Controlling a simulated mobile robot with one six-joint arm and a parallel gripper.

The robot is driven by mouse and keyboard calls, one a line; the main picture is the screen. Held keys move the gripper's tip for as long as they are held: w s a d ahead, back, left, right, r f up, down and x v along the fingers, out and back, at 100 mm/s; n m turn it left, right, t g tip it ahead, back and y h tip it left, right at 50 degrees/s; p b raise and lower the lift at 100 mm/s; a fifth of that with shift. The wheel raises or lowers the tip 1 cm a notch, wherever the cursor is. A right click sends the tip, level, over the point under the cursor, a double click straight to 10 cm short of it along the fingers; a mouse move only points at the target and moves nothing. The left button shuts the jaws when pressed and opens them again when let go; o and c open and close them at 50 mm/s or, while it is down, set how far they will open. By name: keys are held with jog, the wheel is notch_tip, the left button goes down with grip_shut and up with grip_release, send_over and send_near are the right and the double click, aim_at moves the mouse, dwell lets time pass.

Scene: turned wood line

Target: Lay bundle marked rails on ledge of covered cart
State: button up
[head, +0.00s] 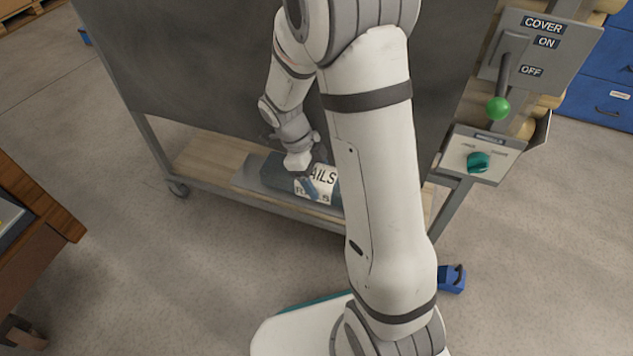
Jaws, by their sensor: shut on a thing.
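The covered cart (190,60) stands ahead with a dark grey cover over its upper part. Its low wooden ledge (205,155) shows below the cover. The bundle (270,172) is dark, with a white label of which "AILS" can be read; my arm hides its right part. The bundle is at the ledge, over a flat grey piece; I cannot tell whether it rests there or is held just above. My gripper (308,180) is shut on the bundle near the label. The fingertips are small and partly hidden.
A panel (540,50) marked COVER, ON and OFF has a green-knobbed lever (498,108). Below it is a box with a teal knob (478,161). A wooden table (45,215) stands at left. A blue object (451,278) lies on the floor. Floor between table and cart is clear.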

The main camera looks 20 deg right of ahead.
jog(key=shift+w+d+f, duration=0.15)
jog(key=shift+w+f, duration=0.05)
jog(key=shift+f, duration=0.5)
jog(key=o, duration=1.2)
jog(key=shift+o, duration=0.2)
jog(key=p+v, duration=0.5)
jog(key=v, duration=0.6)
jog(key=shift+r, duration=0.75)
jog(key=s+d+r+n+t+y, duration=0.1)
jog(key=s+r+n, duration=0.3)
jog(key=s+n, duration=0.4)
jog(key=s+d+r+n+t+y, duration=0.1)
jog(key=s+r+n, duration=0.3)
jog(key=n, duration=1.3)
jog(key=s+t+y, duration=0.1)
jog(key=s, duration=0.3)
jog(key=shift+d+r+t+y, duration=0.2)
jog(key=shift+d+t+y, duration=0.1)
jog(key=shift+t, duration=0.1)
